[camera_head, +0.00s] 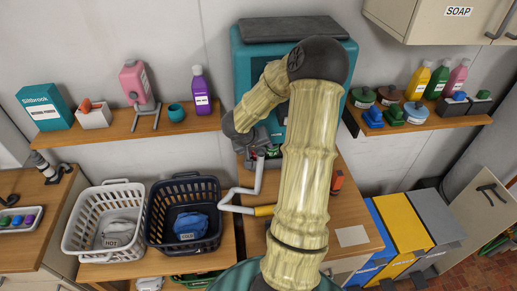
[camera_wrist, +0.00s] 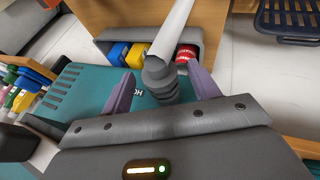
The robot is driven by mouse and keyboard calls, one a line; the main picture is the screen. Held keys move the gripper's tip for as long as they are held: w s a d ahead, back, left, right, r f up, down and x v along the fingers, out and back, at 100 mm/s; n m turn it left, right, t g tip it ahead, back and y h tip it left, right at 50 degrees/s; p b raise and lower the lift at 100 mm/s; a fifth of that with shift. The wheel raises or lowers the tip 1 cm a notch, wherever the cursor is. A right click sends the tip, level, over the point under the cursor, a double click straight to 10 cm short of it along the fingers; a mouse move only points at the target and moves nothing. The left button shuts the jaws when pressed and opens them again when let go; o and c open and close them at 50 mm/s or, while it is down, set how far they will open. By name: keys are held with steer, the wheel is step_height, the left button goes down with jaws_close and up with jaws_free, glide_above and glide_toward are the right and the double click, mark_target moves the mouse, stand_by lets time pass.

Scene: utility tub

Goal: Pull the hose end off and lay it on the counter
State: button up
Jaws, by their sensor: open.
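My gripper (camera_wrist: 159,70) is open, its two purple fingers apart on either side of a dark grey ribbed hose end (camera_wrist: 160,82). The hose end sits on a white hose (camera_wrist: 174,32) that runs away from the gripper. Whether either finger touches it, I cannot tell. In the head view the white hose (camera_head: 237,190) bends from near my gripper (camera_head: 258,150) down to a yellow part on the wooden counter (camera_head: 349,214). The teal machine (camera_head: 246,70) stands behind my arm, partly hidden. It also shows below the hose end in the wrist view (camera_wrist: 85,95).
A grey recess (camera_wrist: 207,36) near the hose end holds blue, yellow and red parts. A white basket (camera_head: 76,219) and a dark basket (camera_head: 149,215) stand left of the hose.

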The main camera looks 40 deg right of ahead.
steer(key=shift+c, duration=0.4)
steer(key=c, duration=1)
steer(key=shift+s+a, duration=0.3)
steer(key=shift+s, duration=0.15)
steer(key=shift+s+a, duration=0.6)
steer(key=shift+s, duration=0.35)
steer(key=shift+s+a, duration=0.55)
steer(key=shift+s, duration=0.35)
steer(key=shift+w, duration=0.1)
